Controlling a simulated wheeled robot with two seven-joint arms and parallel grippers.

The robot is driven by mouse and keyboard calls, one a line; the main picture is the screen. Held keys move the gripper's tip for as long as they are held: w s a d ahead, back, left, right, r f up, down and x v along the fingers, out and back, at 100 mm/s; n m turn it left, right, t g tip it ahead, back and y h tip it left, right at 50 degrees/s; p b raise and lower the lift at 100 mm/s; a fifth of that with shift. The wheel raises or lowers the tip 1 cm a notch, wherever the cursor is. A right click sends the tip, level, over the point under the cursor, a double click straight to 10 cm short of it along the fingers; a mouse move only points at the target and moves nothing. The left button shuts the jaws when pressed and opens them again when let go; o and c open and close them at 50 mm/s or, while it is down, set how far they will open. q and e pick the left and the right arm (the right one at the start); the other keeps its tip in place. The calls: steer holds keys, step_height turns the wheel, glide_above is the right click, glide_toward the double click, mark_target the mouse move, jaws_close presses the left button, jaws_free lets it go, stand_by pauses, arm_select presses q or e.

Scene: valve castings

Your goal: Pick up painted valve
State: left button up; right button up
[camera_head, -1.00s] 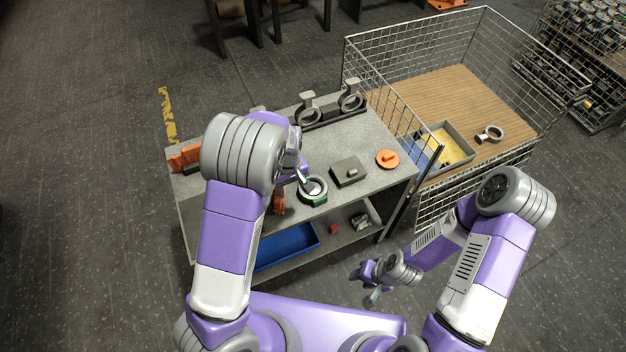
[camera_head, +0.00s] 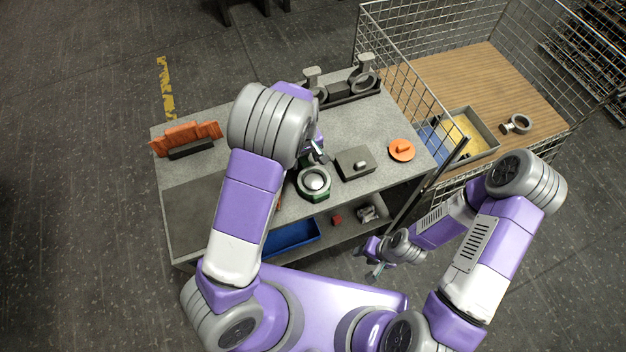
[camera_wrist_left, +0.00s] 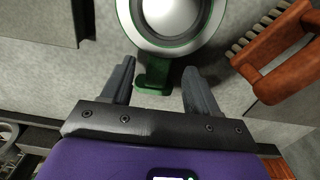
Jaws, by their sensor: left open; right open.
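The painted valve (camera_head: 313,183), a round body with a green rim and a silver-grey dome, sits on the grey worktable (camera_head: 230,205). In the left wrist view the valve (camera_wrist_left: 172,20) is at the top, with a green tab (camera_wrist_left: 154,75) pointing toward my gripper. My left gripper (camera_head: 318,155) is open and empty beside the valve. In the left wrist view its fingers (camera_wrist_left: 158,72) appear on either side of the tab; contact cannot be told. My right gripper (camera_head: 375,271) is open and empty, low in front of the table.
A dark grey box (camera_head: 355,163) and an orange disc (camera_head: 401,149) stand right of the valve. An orange-brown brush (camera_wrist_left: 275,50) lies close by. A rack with rings (camera_head: 345,92) is at the back. A wire cage (camera_head: 410,95) borders the table's right side.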

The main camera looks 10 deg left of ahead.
mark_target(305, 163)
arm_select(q)
step_height(305, 163, down, 3)
steer(key=shift+f+b, duration=0.1)
steer(key=shift+b, duration=0.25)
jaws_close()
steer(key=shift+w+r, duration=0.15)
steer(key=shift+r, duration=0.1)
stand_by(0.9)
